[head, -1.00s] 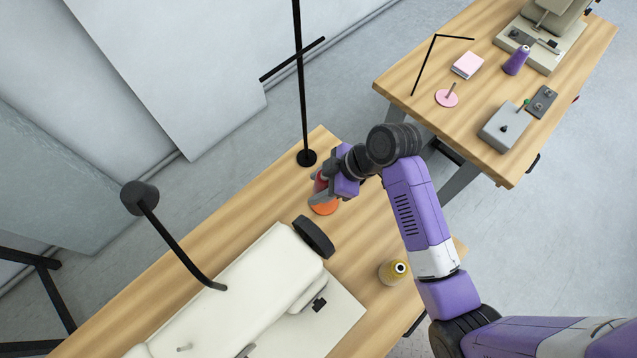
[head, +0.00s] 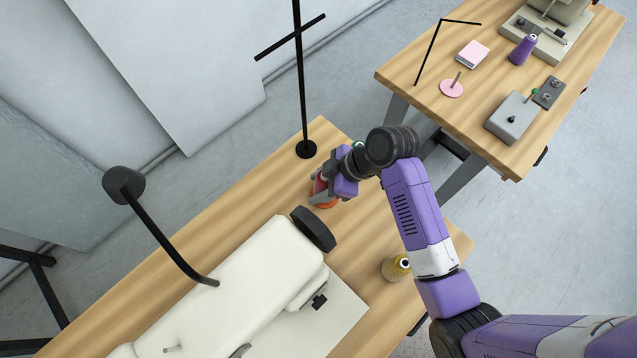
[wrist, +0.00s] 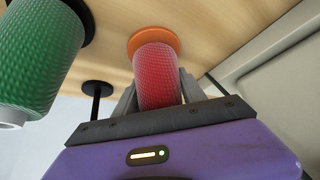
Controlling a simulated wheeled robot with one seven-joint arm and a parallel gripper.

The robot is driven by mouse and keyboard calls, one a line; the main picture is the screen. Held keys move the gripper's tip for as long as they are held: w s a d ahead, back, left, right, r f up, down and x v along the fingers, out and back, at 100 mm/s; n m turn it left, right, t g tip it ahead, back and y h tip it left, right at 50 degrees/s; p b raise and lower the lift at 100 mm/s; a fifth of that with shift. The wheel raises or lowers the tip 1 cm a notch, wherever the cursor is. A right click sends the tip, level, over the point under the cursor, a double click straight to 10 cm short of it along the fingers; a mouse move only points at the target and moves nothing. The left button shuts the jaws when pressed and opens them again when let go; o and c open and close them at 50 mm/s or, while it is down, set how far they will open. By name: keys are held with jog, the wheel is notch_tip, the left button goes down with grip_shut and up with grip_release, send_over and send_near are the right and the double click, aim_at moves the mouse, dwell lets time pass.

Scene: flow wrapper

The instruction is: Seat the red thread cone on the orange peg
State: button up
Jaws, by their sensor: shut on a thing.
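The red thread cone (wrist: 157,80) is between my gripper's fingers; a little of it also shows in the head view (head: 318,188). My gripper (wrist: 158,95) is shut on the cone, and it also shows in the head view (head: 326,186). The cone's far end lies over the orange disc (wrist: 171,37) at the peg's foot, on the wooden table. The disc's rim shows around that end and below the gripper in the head view (head: 327,205). The orange peg itself is hidden by the cone. I cannot tell whether the cone touches the disc.
A green thread cone (wrist: 35,55) on a black disc stands close beside my gripper. A black pole stand (head: 306,149) is behind it. The cream machine (head: 235,285) with its black wheel (head: 313,229) is near. A yellow cone (head: 395,268) stands at the table's right edge.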

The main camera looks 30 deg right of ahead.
jog(key=o, duration=1.6)
jog(key=shift+v, duration=3.85)
jog(key=shift+s, duration=0.1)
